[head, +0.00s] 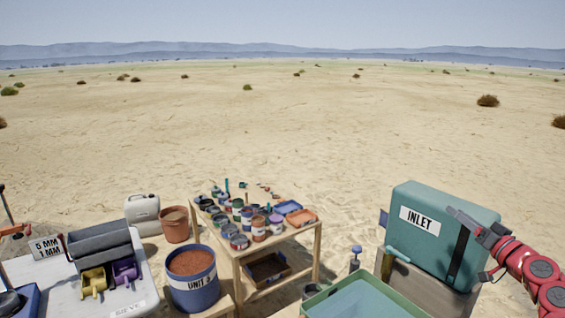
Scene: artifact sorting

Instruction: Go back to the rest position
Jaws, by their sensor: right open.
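My right arm, red and dark grey, comes in from the lower right edge. Its gripper (460,217) points up and left and is open, with nothing seen between the fingers. It shows in front of the right part of the teal box marked INLET (407,249). I cannot tell whether it touches the box. My left gripper is not in view.
A wooden table (318,250) with many small pots stands in the middle. A blue bucket (193,297) of reddish soil and a white sieve table (68,299) are at left. A green-rimmed basin (397,296) is in front. Open sand lies beyond.

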